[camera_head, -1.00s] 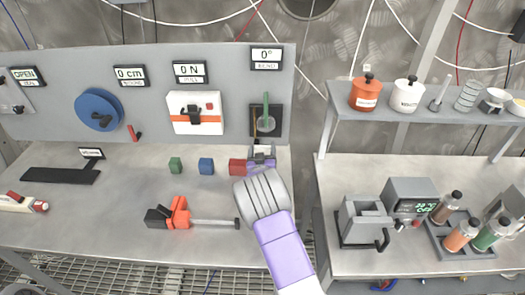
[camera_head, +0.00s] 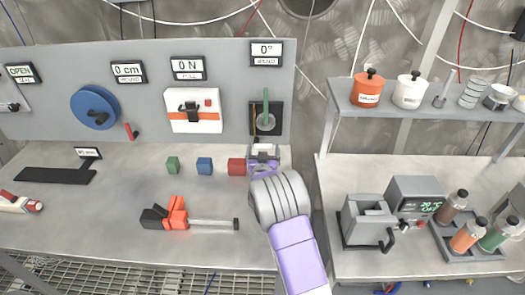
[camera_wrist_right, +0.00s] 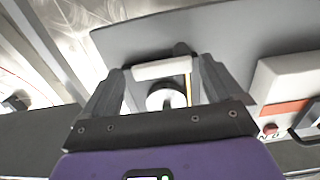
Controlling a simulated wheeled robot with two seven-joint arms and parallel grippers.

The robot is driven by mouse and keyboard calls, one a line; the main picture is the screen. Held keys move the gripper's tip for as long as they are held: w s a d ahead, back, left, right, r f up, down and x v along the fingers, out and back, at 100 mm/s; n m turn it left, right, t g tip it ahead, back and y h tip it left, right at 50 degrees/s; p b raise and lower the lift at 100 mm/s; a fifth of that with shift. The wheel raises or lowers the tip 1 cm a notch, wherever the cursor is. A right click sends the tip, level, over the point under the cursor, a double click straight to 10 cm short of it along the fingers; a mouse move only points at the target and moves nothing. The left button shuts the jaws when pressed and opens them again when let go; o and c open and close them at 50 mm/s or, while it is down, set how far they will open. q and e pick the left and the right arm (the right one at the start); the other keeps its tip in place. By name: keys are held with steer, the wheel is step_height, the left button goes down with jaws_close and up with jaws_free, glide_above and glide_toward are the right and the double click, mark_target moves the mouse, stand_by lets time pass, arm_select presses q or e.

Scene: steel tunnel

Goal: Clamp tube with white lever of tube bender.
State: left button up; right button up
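The tube bender (camera_head: 266,118) is a dark plate with a round grey disc and an upright green lever, on the grey panel under the 0° display. My right gripper (camera_head: 264,150) is just below and in front of it. In the right wrist view my right gripper (camera_wrist_right: 160,76) is open, its dark fingers spread wide. A white bar (camera_wrist_right: 160,69), possibly the white lever, lies across between the fingertips, above a round pale part. I cannot tell whether the fingers touch it. A thin yellowish tube (camera_wrist_right: 188,88) shows beside the round part. My left gripper is not in view.
Red (camera_head: 237,167), blue (camera_head: 204,166) and green (camera_head: 172,165) cubes stand on the table left of my right gripper. An orange and black tool (camera_head: 176,217) lies in front. A second table with a shelf (camera_head: 430,108) and bottles stands to the right.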

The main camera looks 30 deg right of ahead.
steer(key=shift+a, duration=0.15)
steer(key=shift+s+a, duration=0.15)
steer(key=shift+s, duration=0.1)
steer(key=shift+p+v, duration=0.35)
steer(key=shift+v, duration=3.1)
